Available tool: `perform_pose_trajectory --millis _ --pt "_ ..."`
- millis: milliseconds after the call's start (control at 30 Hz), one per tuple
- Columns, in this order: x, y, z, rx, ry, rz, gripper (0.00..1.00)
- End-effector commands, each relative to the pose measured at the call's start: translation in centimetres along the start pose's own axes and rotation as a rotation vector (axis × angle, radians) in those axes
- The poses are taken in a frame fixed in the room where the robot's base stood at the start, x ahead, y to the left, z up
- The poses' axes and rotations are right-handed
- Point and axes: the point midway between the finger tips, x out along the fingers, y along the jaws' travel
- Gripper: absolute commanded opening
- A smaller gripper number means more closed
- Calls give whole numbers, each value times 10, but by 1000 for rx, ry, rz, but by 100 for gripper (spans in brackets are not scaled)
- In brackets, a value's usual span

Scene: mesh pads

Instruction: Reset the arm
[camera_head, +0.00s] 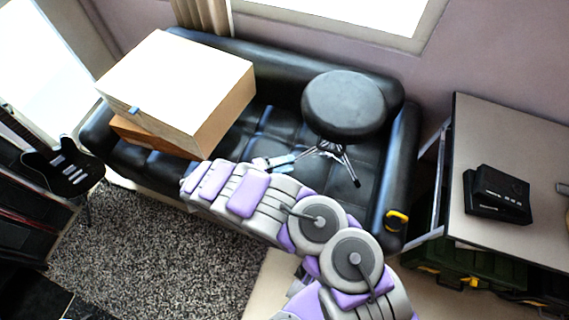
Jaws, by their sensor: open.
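My arm, grey with purple pads, reaches from the bottom right up and to the left across the middle of the view. My gripper (205,181) is at its left end, in front of the black sofa (262,122). It is open, and I see nothing held in it. The gap between its fingers is hard to make out from this angle.
A large pale box (175,85) lies on the sofa's left part, and a round black stool (344,103) stands on its right part. A guitar (68,170) is at the left. A desk (500,150) with a black device (497,192) stands at the right. Grey carpet (140,255) is clear at lower left.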

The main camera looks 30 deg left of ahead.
Motion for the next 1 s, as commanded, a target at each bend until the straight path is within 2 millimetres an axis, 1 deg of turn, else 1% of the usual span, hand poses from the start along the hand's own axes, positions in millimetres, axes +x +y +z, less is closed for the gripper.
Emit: perform_pose_trajectory --millis 367,467,567,667,700,767,800,867,900,967,1000 --pt "0 0 0 1 0 -1 42" --pt "6 6 1 3 -13 -1 42" --pt "24 26 5 10 -61 -6 42" --pt "56 58 19 14 -149 -20 42" --pt "70 73 28 18 -190 -27 42" --pt "91 95 42 22 -254 -45 42" --pt "104 109 53 27 -296 -59 42" --pt "122 129 71 31 -359 -80 42" --pt "132 141 84 36 -401 -97 42" --pt "147 158 103 45 -460 -128 42" --pt "156 169 116 52 -498 -150 42"
